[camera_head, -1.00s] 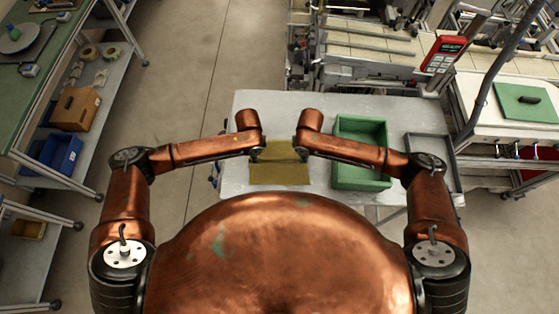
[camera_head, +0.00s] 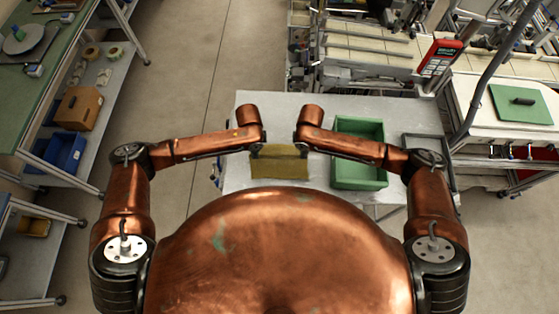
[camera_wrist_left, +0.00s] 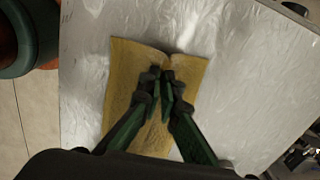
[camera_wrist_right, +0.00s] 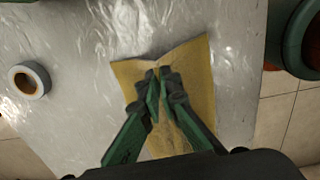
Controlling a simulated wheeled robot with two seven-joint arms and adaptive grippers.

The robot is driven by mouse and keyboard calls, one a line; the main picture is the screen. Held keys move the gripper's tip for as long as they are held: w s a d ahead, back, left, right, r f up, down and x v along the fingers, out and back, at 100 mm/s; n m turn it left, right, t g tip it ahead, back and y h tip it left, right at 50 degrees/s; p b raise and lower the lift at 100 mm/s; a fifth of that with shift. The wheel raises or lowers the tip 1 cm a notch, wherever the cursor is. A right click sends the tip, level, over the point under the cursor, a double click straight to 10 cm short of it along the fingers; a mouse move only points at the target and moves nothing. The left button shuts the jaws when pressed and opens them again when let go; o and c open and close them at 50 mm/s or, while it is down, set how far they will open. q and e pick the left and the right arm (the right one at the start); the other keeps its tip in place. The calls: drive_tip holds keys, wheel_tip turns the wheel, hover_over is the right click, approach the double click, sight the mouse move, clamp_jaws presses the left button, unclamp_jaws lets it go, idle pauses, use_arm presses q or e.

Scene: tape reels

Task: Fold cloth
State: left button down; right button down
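A yellow-brown cloth (camera_head: 279,166) lies on the grey metal table between my two arms. My left gripper (camera_head: 257,152) is at its upper left part, and my right gripper (camera_head: 302,150) is at its upper right part. In the left wrist view the closed fingertips (camera_wrist_left: 162,82) pinch the cloth (camera_wrist_left: 126,74), which creases from them towards one edge. In the right wrist view the closed fingertips (camera_wrist_right: 160,82) also pinch the cloth (camera_wrist_right: 194,76), with a similar crease. Parts of the cloth are hidden by the fingers.
A green bin (camera_head: 359,172) stands on the table (camera_head: 281,108) right of the cloth, near my right forearm. A dark tray (camera_head: 432,148) is further right. A white tape reel (camera_wrist_right: 29,80) lies on the table in the right wrist view. The table beyond my arms is clear.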

wheel_tip(320, 180, up, 10)
drive_tip(key=p, duration=1)
drive_tip(key=shift+a+r, duration=0.15)
drive_tip(key=shift+w+a, duration=0.1)
